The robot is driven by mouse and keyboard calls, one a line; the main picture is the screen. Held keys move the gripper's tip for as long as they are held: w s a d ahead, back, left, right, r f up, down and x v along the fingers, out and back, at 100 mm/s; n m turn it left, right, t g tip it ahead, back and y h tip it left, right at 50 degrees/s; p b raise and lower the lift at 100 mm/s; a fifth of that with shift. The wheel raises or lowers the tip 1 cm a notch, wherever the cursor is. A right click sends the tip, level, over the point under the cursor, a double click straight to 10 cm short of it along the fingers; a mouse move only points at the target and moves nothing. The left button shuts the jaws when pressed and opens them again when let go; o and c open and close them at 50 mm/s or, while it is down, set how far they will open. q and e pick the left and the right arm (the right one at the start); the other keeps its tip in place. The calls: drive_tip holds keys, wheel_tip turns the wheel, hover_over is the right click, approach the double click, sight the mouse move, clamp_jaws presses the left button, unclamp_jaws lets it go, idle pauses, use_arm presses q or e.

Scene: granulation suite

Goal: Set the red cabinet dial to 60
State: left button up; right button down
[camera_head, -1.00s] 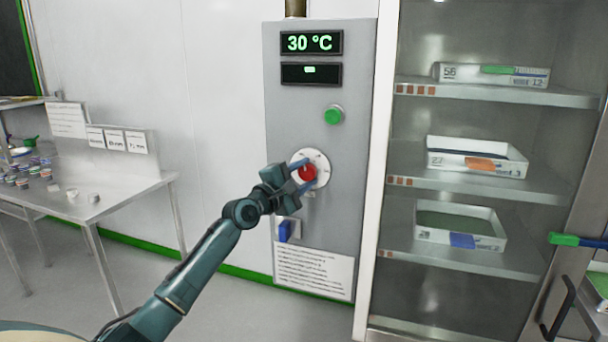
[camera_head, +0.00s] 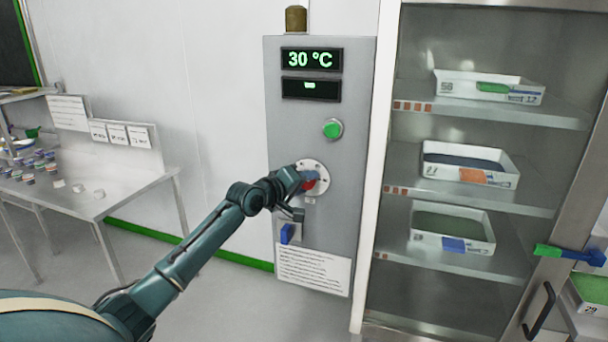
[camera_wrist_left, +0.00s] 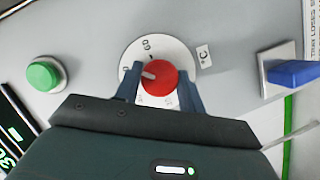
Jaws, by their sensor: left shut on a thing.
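The red dial (camera_head: 311,185) sits on a round white scale plate (camera_head: 322,168) on the front of the grey cabinet (camera_head: 354,110). My left gripper (camera_head: 306,184) is shut on the dial. In the left wrist view its two blue fingers stand on either side of the dial (camera_wrist_left: 160,78), and the dial's white pointer faces the upper left of that picture. Some scale marks are hidden by the fingers. The upper display (camera_head: 311,59) reads 30 °C. My right gripper is out of view.
A green button (camera_head: 332,129) is above the dial. A blue switch (camera_head: 288,233) and a printed notice (camera_head: 313,271) are below. A glass-fronted cabinet with trays on shelves (camera_head: 480,180) stands close on the right. A steel table (camera_head: 120,190) is on the left.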

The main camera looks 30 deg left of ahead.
use_arm(q)
drive_tip(key=m+g+y, duration=0.1)
drive_tip(key=m+y, duration=0.1)
drive_tip(key=m, duration=0.1)
drive_tip(key=m+g+y, duration=0.1)
drive_tip(key=m, duration=0.2)
drive_tip(key=shift+d+m+y, duration=0.15)
drive_tip(key=shift+m+y, duration=0.15)
drive_tip(key=shift+y, duration=0.1)
idle(0.7)
drive_tip(key=o, duration=1)
drive_tip(key=shift+c, duration=0.2)
drive_tip(key=shift+s+r, duration=0.1)
drive_tip(key=b+v, duration=0.2)
drive_tip(key=v, duration=1.1)
drive_tip(key=shift+d+r, duration=0.1)
